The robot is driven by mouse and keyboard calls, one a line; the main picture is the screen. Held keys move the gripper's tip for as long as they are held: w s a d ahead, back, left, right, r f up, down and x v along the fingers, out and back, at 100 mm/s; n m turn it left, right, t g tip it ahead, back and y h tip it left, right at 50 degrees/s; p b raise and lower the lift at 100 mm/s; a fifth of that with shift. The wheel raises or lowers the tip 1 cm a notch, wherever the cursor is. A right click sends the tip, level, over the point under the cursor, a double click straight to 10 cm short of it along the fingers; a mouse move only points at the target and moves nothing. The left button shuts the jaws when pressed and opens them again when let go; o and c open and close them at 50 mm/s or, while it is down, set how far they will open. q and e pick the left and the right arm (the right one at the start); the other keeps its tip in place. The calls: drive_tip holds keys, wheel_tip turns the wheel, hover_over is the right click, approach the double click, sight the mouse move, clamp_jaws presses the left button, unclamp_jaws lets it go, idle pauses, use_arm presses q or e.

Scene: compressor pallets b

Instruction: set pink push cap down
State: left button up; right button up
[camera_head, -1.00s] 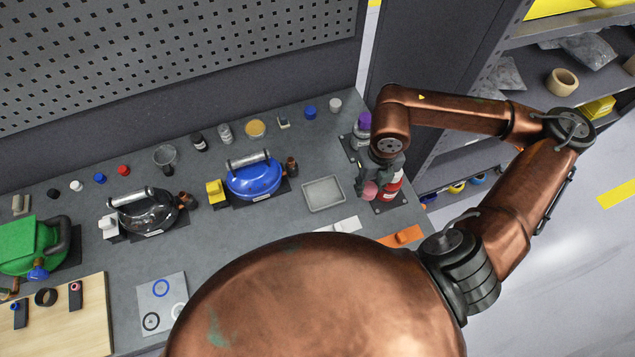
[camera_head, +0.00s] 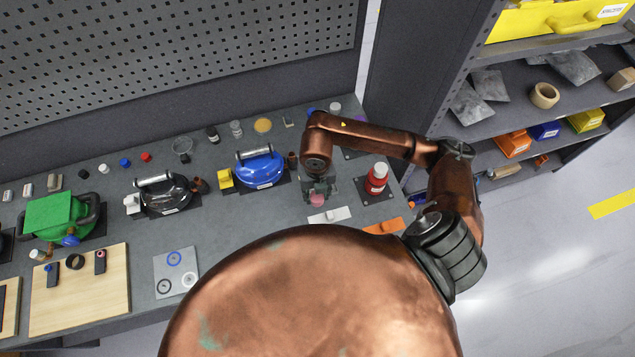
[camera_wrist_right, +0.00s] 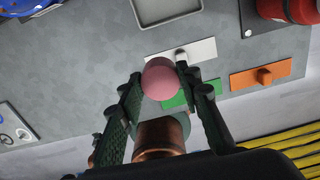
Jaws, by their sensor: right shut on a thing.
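The pink push cap (camera_head: 317,200) is in my right gripper (camera_head: 318,192), over the right part of the grey bench. In the right wrist view the pink cap (camera_wrist_right: 161,78) sits between the two dark fingers of my right gripper (camera_wrist_right: 160,82), which are shut on it. A green plate (camera_wrist_right: 178,101) shows partly hidden below the cap there. The cap appears held above the bench; its exact height is hard to tell. My left gripper is not in view.
A grey tray (camera_wrist_right: 140,12) lies beyond the cap. A white plate (camera_head: 329,216) and an orange plate (camera_head: 384,227) lie near the front edge. A red cylinder (camera_head: 376,178) stands to the right, and a blue compressor (camera_head: 259,169) to the left.

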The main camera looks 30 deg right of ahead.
drive_tip(key=w+d+f, duration=0.1)
drive_tip(key=w+f, duration=0.1)
drive_tip(key=w+d+f+p, duration=0.1)
drive_tip(key=w+d+f, duration=0.1)
drive_tip(key=w, duration=0.1)
drive_tip(key=w+d+f+p, duration=0.1)
drive_tip(key=w+d+f, duration=0.1)
drive_tip(key=w+f, duration=0.1)
drive_tip(key=shift+d, duration=0.15)
drive_tip(key=shift+w+d+f, duration=0.25)
drive_tip(key=shift+w+f, duration=0.05)
drive_tip(key=shift+f, duration=0.2)
wheel_tip(320, 180, down, 3)
drive_tip(key=shift+w+d+r+p, duration=0.1)
drive_tip(key=shift+w+p, duration=0.05)
drive_tip(key=shift+p, duration=0.65)
drive_tip(key=shift+f, duration=0.3)
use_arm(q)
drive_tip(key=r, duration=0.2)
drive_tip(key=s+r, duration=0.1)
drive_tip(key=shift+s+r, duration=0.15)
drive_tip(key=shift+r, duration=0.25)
use_arm(e)
drive_tip(key=shift+f, duration=0.1)
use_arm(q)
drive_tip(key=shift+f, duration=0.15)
use_arm(e)
drive_tip(key=shift+f, duration=0.1)
drive_tip(key=o, duration=1.3)
